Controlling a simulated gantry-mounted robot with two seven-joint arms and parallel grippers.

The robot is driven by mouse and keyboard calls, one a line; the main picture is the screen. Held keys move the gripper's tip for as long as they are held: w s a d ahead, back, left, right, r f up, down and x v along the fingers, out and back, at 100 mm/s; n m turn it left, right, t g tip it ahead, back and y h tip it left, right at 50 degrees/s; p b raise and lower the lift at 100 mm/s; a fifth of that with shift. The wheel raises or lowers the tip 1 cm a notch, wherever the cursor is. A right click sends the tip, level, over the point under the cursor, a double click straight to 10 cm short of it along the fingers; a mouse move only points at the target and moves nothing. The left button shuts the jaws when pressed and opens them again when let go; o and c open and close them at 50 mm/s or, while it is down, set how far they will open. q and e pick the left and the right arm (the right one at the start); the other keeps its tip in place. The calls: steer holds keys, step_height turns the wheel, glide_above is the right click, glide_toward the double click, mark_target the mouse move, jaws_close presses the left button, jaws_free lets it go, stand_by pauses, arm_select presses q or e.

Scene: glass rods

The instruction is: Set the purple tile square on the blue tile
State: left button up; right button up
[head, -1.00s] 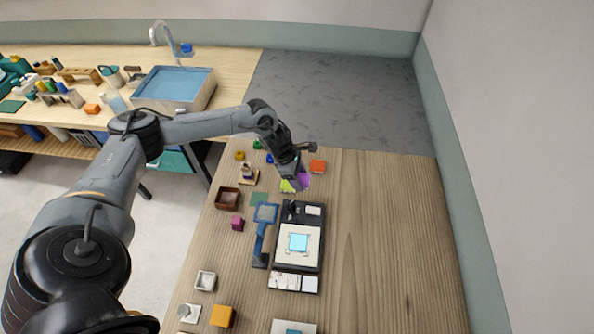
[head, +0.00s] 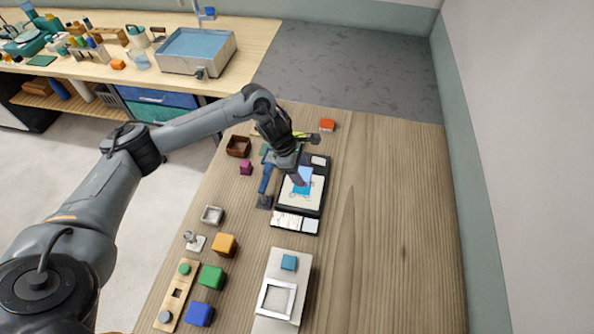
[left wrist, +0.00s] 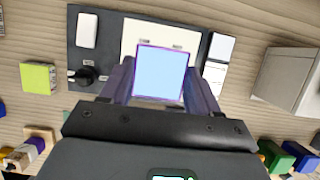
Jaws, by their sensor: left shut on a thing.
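My left gripper (head: 299,177) is over the white pad of the black device (head: 315,198), its fingers pointing down. It is shut on the purple tile (left wrist: 162,75), which shows in the left wrist view as a see-through square with purple edges between the fingers. The blue tile (head: 302,190) lies on the white pad, partly hidden by the gripper in the head view. In the wrist view pale blue fills the purple outline, and the two look nearly lined up. I cannot tell whether the tiles touch. My right gripper is not in view.
A blue-topped stand (head: 264,186) is left of the device. An orange block (head: 225,244) and green block (head: 211,277) are at left. The table's right side is clear.

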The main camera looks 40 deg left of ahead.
arm_select(q)
steer(key=shift+d+f, duration=0.1)
steer(key=shift+f, duration=0.55)
steer(key=shift+f+b, duration=0.45)
steer(key=shift+f, duration=0.2)
steer(key=shift+f+b, duration=1.15)
steer(key=shift+f, duration=0.05)
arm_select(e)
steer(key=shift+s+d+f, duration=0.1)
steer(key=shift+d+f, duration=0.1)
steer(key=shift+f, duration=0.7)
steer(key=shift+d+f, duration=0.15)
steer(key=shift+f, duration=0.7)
arm_select(q)
steer(key=o, duration=1.2)
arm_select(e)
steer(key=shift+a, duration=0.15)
arm_select(q)
steer(key=shift+o, duration=0.2)
